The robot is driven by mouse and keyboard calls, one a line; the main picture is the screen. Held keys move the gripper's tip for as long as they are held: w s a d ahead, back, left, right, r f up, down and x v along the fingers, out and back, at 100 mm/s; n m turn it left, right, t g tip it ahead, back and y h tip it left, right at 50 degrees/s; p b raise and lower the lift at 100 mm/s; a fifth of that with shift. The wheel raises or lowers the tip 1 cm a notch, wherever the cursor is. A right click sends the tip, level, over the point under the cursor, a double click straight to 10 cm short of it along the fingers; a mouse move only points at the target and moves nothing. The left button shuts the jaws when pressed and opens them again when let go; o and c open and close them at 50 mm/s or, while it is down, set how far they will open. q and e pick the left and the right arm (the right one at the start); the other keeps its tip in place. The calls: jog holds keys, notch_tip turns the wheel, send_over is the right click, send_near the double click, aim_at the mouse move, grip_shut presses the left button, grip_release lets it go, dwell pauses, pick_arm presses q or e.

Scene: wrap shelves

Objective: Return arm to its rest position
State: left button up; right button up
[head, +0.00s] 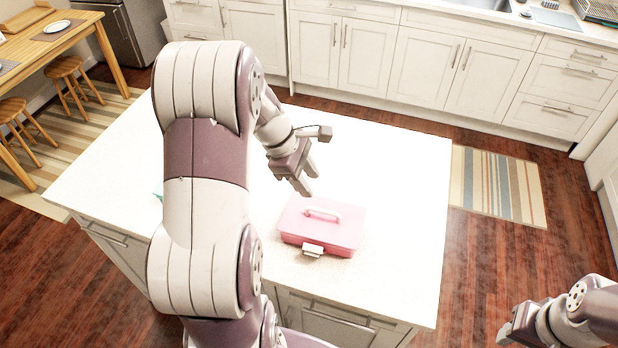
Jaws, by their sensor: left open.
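My left arm reaches up over the white island counter (405,200). My left gripper (307,182) is open and empty, its fingers pointing down above the counter, just behind a pink box (318,232). The pink box has a white handle and a pale front latch, and it sits closed on the counter. The gripper looks apart from the box. Part of my right arm shows at the lower right, with the right gripper (506,335) low beside the island at the picture's edge; its jaws are not clear.
White cabinets (420,60) line the back. A wooden table (70,45) with stools (68,68) stands at the upper left. A striped rug (495,185) lies right of the island. The counter's right side is clear.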

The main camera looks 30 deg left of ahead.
pick_arm(q)
jog(key=s+d+f+m+y+b, duration=0.1)
jog(key=s+d+m, duration=0.4)
jog(key=m, duration=0.5)
jog(key=s+d+f+m+g+y+b, duration=0.1)
jog(key=s+d+m+y, duration=0.1)
jog(key=s+d+m, duration=0.4)
jog(key=m, duration=0.4)
jog(key=shift+f+m+y, duration=0.15)
jog(key=shift+m+y, duration=0.25)
jog(key=shift+d, duration=0.15)
